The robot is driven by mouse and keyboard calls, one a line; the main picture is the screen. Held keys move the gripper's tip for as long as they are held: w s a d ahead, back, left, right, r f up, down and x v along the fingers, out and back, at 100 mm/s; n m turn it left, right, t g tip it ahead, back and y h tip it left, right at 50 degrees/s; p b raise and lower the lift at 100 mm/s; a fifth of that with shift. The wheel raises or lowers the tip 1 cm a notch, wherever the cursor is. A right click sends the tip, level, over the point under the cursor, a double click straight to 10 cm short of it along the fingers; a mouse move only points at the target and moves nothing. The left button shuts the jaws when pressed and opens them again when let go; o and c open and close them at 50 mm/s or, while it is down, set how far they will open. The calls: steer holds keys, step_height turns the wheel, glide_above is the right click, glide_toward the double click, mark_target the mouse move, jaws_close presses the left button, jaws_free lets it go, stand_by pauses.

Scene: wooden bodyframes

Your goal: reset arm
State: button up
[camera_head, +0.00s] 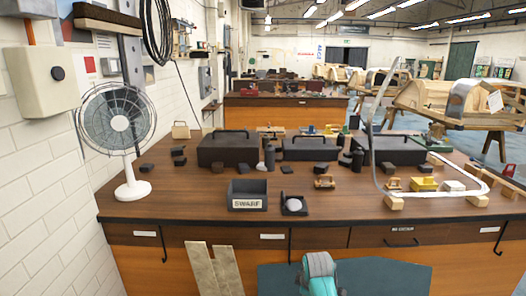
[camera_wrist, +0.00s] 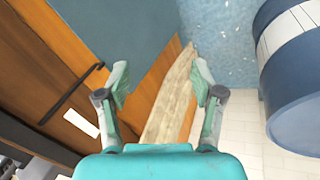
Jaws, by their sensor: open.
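My gripper (camera_wrist: 160,85) is open in the wrist view, its two fingers spread apart with nothing between them. Beyond the fingers the wrist view shows the front of the wooden workbench (camera_wrist: 134,97), a light wooden board (camera_wrist: 168,100) and the blue floor. In the head view, a teal and grey part of my arm shows at the bottom centre, in front of the workbench (camera_head: 390,207). The fingertips cannot be made out there.
A white fan (camera_head: 118,122), dark toolboxes (camera_head: 226,149), a SWARF bin (camera_head: 247,195) and small blocks stand on the bench. Light boards (camera_head: 213,268) lean on its front. A blue cylindrical object (camera_wrist: 292,85) is at right in the wrist view.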

steer(key=s+d+f+m+t, duration=0.1)
steer(key=s+f+m+t, duration=0.1)
steer(key=s+f, duration=0.75)
steer(key=s+d+f+m+t, duration=0.1)
steer(key=s+f+m+t, duration=0.15)
steer(key=s+f, duration=0.65)
steer(key=s+d+r+m, duration=0.1)
steer(key=s+r+m, duration=0.15)
steer(key=s, duration=1.15)
steer(key=s+r+m+t, duration=0.15)
steer(key=s+r, duration=0.25)
steer(key=s, duration=0.4)
steer(key=s+r+m+t, duration=0.15)
steer(key=s+r, duration=0.25)
steer(key=s, duration=0.4)
steer(key=s+r+m+t, duration=0.1)
steer(key=s+r+m, duration=0.1)
steer(key=s+r, duration=0.4)
steer(key=s+d+r+m+t, duration=0.1)
steer(key=s+r, duration=0.5)
steer(key=r, duration=0.6)
steer(key=shift+s+m+t, duration=0.35)
steer(key=shift+m+t, duration=0.05)
steer(key=shift+t, duration=0.05)
